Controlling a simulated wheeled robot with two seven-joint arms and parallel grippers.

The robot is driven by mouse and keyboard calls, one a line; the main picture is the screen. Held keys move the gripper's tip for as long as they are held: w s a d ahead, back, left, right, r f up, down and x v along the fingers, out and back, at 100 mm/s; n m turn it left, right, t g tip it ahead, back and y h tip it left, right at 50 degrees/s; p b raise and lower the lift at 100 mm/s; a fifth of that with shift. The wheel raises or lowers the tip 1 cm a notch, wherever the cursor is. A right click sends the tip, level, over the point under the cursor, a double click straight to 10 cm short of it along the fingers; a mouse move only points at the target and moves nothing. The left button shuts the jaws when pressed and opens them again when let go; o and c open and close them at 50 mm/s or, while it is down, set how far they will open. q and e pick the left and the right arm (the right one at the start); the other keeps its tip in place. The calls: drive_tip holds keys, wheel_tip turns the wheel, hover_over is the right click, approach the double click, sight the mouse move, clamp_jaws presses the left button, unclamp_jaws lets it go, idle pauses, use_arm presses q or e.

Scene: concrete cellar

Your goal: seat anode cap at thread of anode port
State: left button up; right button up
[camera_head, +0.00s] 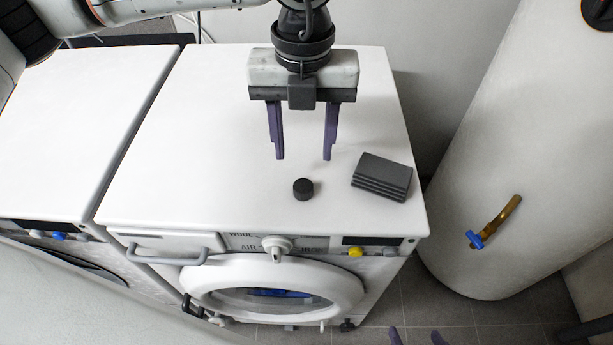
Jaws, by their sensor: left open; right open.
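A small black cylindrical cap (303,189), likely the anode cap, stands on the white washing machine top near its front edge. My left gripper (303,157) points down above the machine, its two purple fingers apart and empty, with the cap just below and in front of the fingertips in the picture. My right gripper (417,339) shows only its purple fingertips at the bottom edge; they are apart with nothing seen between them. A dark fitting (599,12) on the white tank (480,150) is cut off at the top right; I cannot tell if it is the anode port.
A dark grey ribbed block (382,177) lies right of the cap on the washing machine (220,120). A brass pipe with a blue-handled tap (476,239) sticks out of the tank. A second white machine (70,120) stands at left. The machine top is otherwise mostly clear.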

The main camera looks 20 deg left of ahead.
sight(303, 183)
use_arm(q)
drive_tip(key=f, duration=0.2)
drive_tip(key=f+p, duration=0.1)
drive_tip(key=f, duration=0.5)
drive_tip(key=shift+s+f, duration=0.2)
drive_tip(key=shift+s, duration=0.05)
drive_tip(key=c, duration=1.1)
drive_tip(key=shift+r, duration=0.1)
wheel_tip(303, 183, up, 10)
drive_tip(key=shift+b, duration=0.35)
drive_tip(key=o, duration=0.3)
clamp_jaws()
